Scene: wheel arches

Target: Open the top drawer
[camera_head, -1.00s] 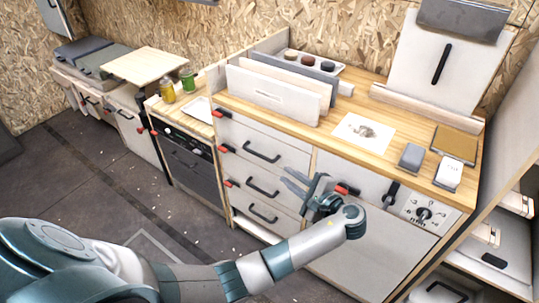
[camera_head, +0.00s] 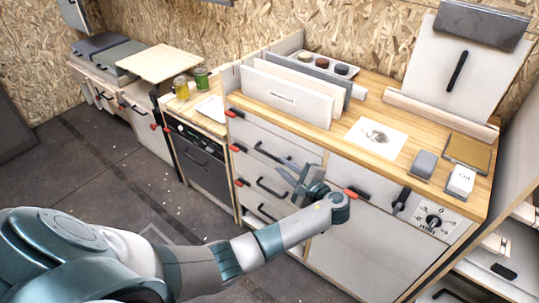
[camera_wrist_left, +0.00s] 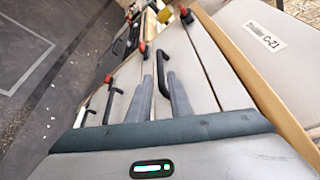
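The top drawer (camera_head: 300,153) is the uppermost of three stacked white drawers under the wooden counter. It looks closed. Its black bar handle (camera_head: 263,151) is partly behind my fingertips in the head view. My right gripper is not in view.
A cabinet door (camera_head: 350,250) and a knob panel (camera_head: 435,220) lie to the right. The counter (camera_head: 350,112) carries upright panels, a paper and small boxes. Open floor (camera_head: 110,190) lies left.

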